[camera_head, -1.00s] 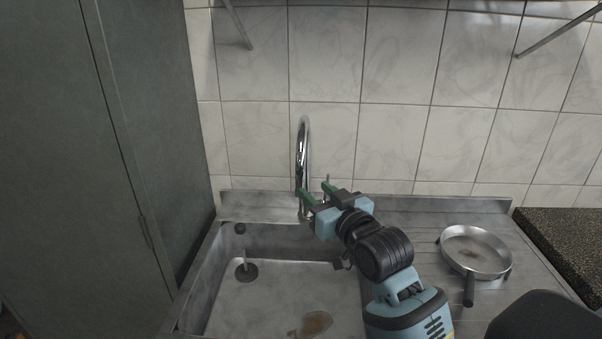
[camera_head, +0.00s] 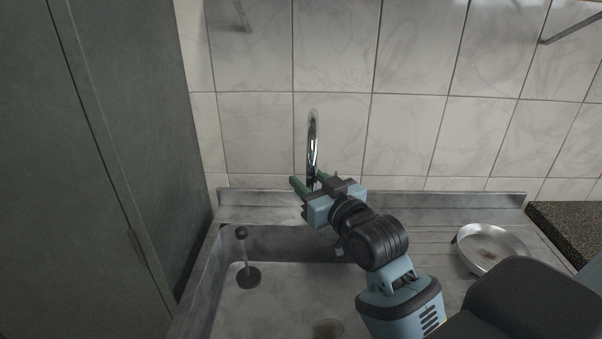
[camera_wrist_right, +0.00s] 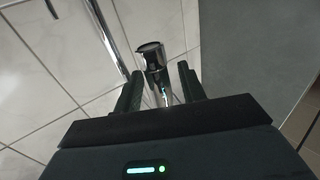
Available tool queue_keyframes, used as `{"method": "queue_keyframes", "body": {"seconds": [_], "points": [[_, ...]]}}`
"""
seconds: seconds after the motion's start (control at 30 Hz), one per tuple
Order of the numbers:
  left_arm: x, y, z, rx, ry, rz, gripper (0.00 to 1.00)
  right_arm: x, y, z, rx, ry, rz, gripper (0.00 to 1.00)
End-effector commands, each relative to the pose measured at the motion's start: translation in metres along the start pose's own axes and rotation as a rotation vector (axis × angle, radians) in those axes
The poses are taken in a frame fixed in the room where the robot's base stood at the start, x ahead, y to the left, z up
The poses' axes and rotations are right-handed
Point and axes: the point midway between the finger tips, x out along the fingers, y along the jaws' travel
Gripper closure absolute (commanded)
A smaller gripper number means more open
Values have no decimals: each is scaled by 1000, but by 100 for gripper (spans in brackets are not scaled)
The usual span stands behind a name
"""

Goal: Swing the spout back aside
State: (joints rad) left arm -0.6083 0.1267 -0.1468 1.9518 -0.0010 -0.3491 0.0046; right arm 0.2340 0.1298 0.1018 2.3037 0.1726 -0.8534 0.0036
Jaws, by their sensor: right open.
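The chrome spout (camera_head: 313,145) rises behind the sink as a tall hooked tube, seen nearly edge-on against the tiles. My right gripper (camera_head: 310,183) is at its lower part, with green fingers apart. In the right wrist view the short chrome tap body (camera_wrist_right: 155,62) stands between the open fingers of the right gripper (camera_wrist_right: 160,88), with a gap visible on each side. The spout tube (camera_wrist_right: 103,35) runs up to the left there, outside the fingers. The tap's base is hidden by my gripper. My left gripper is not in view.
A metal pan (camera_head: 490,247) rests on the drainboard at right, partly behind my arm. A tall grey cabinet (camera_head: 140,130) bounds the left side.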

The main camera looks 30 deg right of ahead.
Motion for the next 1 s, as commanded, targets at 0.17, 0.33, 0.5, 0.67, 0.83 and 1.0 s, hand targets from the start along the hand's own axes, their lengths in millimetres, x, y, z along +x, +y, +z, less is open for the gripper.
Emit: {"method": "queue_keyframes", "body": {"seconds": [0.17,0.33,0.5,0.67,0.83,1.0], "points": [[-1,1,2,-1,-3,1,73,-1,0,0,0,0,1,60],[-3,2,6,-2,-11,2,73,-1,0,0,0,0,1,66],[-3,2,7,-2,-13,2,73,-1,0,0,0,0,1,88],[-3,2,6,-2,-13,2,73,-1,0,0,0,0,1,100],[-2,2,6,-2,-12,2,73,0,0,0,-1,0,2,100],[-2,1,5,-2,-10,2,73,7,-2,0,0,0,9,100]]}}
